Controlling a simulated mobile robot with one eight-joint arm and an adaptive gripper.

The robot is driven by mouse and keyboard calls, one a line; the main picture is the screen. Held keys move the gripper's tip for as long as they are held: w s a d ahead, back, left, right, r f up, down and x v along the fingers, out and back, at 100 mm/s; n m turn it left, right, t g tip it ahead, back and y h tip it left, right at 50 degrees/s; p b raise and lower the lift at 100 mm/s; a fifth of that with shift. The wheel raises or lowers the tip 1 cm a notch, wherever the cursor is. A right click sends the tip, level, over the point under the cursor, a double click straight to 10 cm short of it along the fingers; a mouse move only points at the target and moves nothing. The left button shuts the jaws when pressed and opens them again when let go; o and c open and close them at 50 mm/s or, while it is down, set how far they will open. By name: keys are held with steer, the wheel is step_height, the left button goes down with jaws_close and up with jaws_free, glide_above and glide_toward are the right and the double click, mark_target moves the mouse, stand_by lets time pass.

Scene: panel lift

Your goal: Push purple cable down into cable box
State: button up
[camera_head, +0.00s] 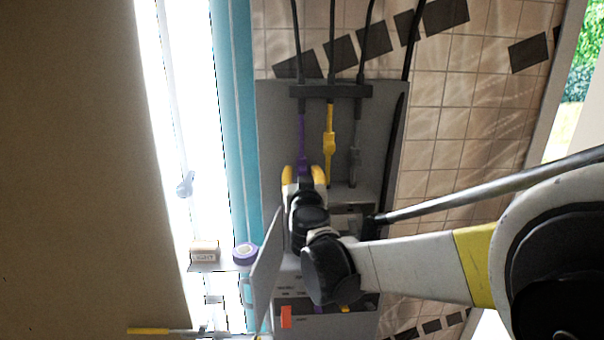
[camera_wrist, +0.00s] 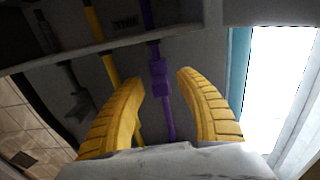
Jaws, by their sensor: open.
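The purple cable (camera_head: 301,135) hangs from a dark bracket near the top of the grey panel. In the wrist view the purple cable (camera_wrist: 160,80), with a thicker connector part, runs between the two yellow fingers of my gripper (camera_wrist: 165,90). The fingers are open, with a gap visible on both sides of the cable. In the head view my gripper (camera_head: 304,172) is at the lower part of the purple cable, and its wrist hides the cable's lower end. The grey cable box (camera_head: 290,284) stands below, partly hidden by my arm.
A yellow cable (camera_head: 329,144) and a grey cable (camera_head: 355,152) hang close to the right of the purple one. An open grey door (camera_head: 266,268) stands at the box's left. A small shelf at left holds a small box (camera_head: 205,251) and a purple tape roll (camera_head: 245,253).

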steer(key=s, duration=1.2)
steer(key=shift+w+d+f, duration=0.1)
steer(key=s+d+f+m+g+h+b, duration=0.1)
steer(key=s+d+f+g+b, duration=0.1)
steer(key=s+d+f+b, duration=0.35)
steer(key=s+d+f+g+h+b, duration=0.2)
steer(key=d+f+b, duration=0.4)
steer(key=f, duration=0.5)
steer(key=s+d+f+m+g+h+b, duration=0.1)
steer(key=s+d+f+g+b, duration=0.1)
steer(key=s+d+f+b, duration=0.45)
steer(key=s+a+f+n+g+y+b, duration=0.1)
steer(key=s+f+g+y+b, duration=0.1)
steer(key=s+f+b, duration=0.4)
steer(key=s+a+f+n+g+y+b, duration=0.1)
steer(key=s+f+b, duration=0.4)
steer(key=f, duration=1.2)
steer(key=shift+s+a+g+y+b, duration=0.35)
steer(key=shift+a+g+y+b, duration=0.2)
steer(key=shift+g+b, duration=0.4)
steer(key=shift+r, duration=0.1)
